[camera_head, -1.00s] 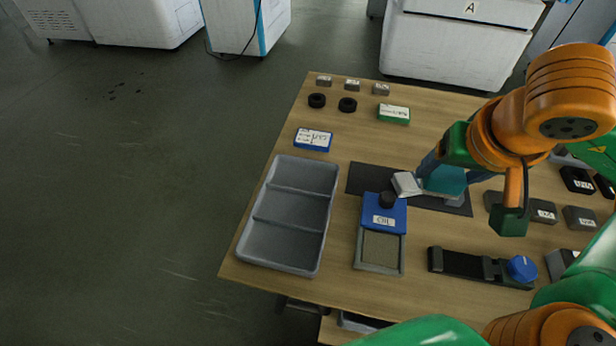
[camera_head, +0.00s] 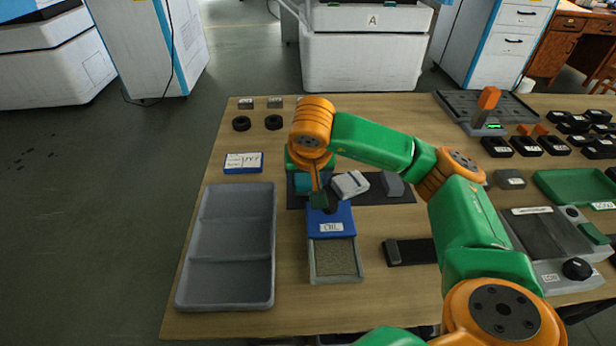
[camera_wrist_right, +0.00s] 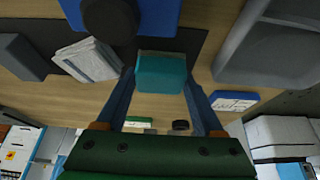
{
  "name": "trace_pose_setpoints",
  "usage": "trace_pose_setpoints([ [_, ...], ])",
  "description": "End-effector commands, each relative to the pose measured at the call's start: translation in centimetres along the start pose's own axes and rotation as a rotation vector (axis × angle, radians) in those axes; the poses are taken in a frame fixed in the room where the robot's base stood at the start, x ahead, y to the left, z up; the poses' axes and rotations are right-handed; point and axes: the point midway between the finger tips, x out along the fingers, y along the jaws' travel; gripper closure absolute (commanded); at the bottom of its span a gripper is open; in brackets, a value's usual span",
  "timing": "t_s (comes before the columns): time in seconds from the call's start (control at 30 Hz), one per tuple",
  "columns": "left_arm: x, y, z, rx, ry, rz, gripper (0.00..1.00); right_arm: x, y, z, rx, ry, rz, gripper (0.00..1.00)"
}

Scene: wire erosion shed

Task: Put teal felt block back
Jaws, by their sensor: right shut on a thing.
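The teal felt block (camera_wrist_right: 161,73) is between the two blue fingers of my right gripper (camera_wrist_right: 160,88) in the right wrist view. In the head view the right gripper (camera_head: 310,187) is over the left end of the dark mat (camera_head: 408,196), behind the blue oil box, and the teal block (camera_head: 302,182) partly shows beside it. The gripper is shut on the block. I cannot tell whether the block touches the mat. A white-grey block (camera_head: 350,185) and a dark grey wedge (camera_head: 393,185) sit on the mat to the right. My left gripper is not in view.
A grey divided tray (camera_head: 228,240) stands at the left. The blue oil box (camera_head: 331,222) with its sand-coloured pad (camera_head: 335,258) is in front of the gripper. A blue-white box (camera_head: 244,162) and black rings (camera_head: 273,122) are behind. Bare wood lies between tray and oil box.

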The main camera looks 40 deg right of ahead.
Motion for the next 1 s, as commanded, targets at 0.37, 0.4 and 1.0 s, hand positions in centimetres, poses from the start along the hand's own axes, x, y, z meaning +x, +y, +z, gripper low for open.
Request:
trace_pose_setpoints([
  [0.37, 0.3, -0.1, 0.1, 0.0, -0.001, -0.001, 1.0, 0.2, 0.0, 0.1, 0.0, 0.0, -0.001, 0.18],
  [0.4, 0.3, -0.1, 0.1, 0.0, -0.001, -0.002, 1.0, 0.2, 0.0, 0.1, 0.0, 0.0, -0.001, 0.18],
  [1.0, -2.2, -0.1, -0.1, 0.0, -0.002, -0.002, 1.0, -8.2, -0.1, -0.5, -0.002, 0.007, -0.004, 0.18],
])
